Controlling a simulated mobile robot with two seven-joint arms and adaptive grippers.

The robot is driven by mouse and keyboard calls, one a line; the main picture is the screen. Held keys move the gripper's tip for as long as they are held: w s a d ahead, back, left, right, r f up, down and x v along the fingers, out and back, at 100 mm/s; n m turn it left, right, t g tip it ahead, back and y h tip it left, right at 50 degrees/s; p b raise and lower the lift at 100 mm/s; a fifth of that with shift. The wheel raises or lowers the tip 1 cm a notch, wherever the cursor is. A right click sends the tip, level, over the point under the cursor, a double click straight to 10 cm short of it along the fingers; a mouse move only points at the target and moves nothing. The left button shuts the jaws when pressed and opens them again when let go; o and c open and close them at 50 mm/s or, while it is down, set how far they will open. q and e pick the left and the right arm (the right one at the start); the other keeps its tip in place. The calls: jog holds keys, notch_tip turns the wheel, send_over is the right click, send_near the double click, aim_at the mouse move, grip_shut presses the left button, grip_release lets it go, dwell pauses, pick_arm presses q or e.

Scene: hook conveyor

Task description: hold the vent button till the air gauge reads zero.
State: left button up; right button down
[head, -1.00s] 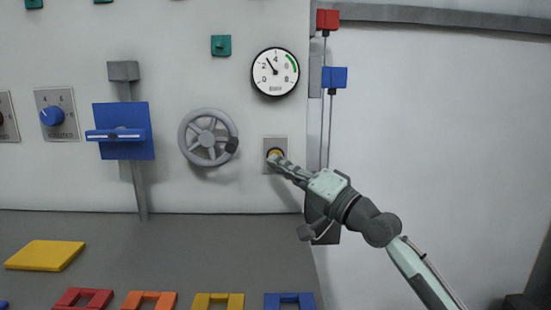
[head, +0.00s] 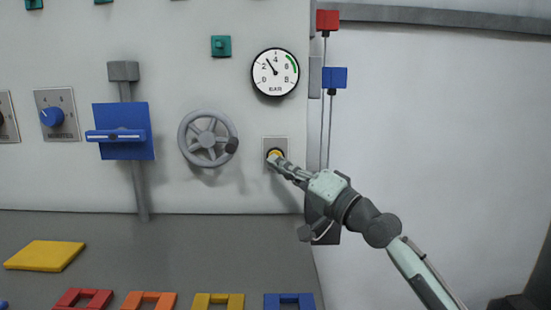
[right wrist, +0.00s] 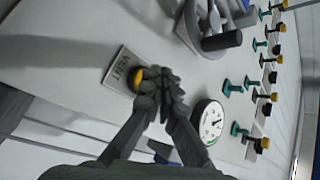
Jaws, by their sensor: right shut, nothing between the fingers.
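The vent button (head: 274,153) is a yellow round button with a dark ring on a small grey plate below the gauge. In the right wrist view, the plate (right wrist: 118,70) reads VENT and the yellow button (right wrist: 138,76) is partly hidden by my fingers. My right gripper (head: 277,160) is shut and empty, its fingertips at the button; whether they press it in, I cannot tell. The air gauge (head: 275,72) is white with a black rim, its needle pointing up-left between 2 and 4. The gauge also shows in the right wrist view (right wrist: 209,122). My left gripper is out of view.
A grey handwheel (head: 208,138) is left of the button, and a blue plate with a handle (head: 124,131) is farther left. Red (head: 327,19) and blue (head: 335,77) blocks with thin rods run down the panel's right edge. Colored pieces lie on the grey surface below.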

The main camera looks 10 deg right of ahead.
jog(key=shift+w, duration=0.1)
jog(key=shift+w, duration=0.35)
jog(key=shift+w+d+b, duration=0.15)
jog(key=shift+w+b, duration=0.15)
jog(key=shift+w, duration=0.1)
dwell(0.6)
dwell(1.0)
jog(key=shift+s+p, duration=0.7)
jog(key=shift+s, duration=0.15)
